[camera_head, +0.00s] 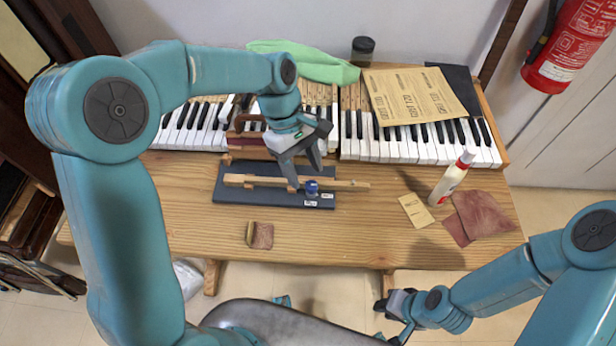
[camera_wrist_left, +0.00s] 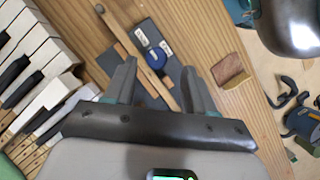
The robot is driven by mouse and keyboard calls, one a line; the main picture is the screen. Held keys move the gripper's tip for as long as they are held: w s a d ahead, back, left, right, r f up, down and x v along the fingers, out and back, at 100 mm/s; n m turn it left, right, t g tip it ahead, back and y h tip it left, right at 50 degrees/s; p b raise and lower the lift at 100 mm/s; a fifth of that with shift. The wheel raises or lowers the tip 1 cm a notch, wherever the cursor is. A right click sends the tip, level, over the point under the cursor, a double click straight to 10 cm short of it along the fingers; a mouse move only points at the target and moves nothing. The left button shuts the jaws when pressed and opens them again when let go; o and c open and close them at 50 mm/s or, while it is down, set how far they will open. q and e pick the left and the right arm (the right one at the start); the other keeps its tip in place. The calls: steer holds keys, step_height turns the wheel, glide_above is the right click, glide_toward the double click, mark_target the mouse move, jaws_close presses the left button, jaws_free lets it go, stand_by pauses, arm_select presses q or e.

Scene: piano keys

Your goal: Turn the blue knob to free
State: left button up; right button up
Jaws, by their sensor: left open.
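The small blue knob (camera_head: 311,187) sits on a dark plate (camera_head: 232,190), by a long wooden key stick (camera_head: 345,185). In the left wrist view the blue knob (camera_wrist_left: 157,58) shows between two white labels (camera_wrist_left: 141,37), beyond my fingertips. My left gripper (camera_head: 306,182) is open, pointing down above the plate beside the knob, with nothing between its fingers. In the left wrist view its fingers (camera_wrist_left: 160,75) are spread wide. Whether a fingertip touches the knob or stick is unclear. My right gripper (camera_head: 393,315) hangs low in front of the table, its jaws too small to judge.
Piano keys (camera_head: 420,145) line the table's back. A sandpaper sheet (camera_head: 410,95), green cloth (camera_head: 310,62) and dark jar (camera_head: 362,50) lie behind. A glue bottle (camera_head: 452,178) and brown leather pieces (camera_head: 482,213) are at right. A small block (camera_head: 260,235) lies in front of the plate.

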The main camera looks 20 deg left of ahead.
mark_target(311, 184)
arm_select(q)
steer(key=f, duration=0.1)
steer(key=d+f, duration=0.1)
steer(key=shift+w+f, duration=0.1)
steer(key=shift+f, duration=0.2)
steer(key=shift+d+f, duration=0.1)
steer(key=shift+f, duration=0.1)
steer(key=shift+s, duration=0.3)
steer(key=shift+w, duration=0.1)
steer(key=shift+w+f, duration=0.1)
steer(key=shift+c, duration=1)
jaws_close()
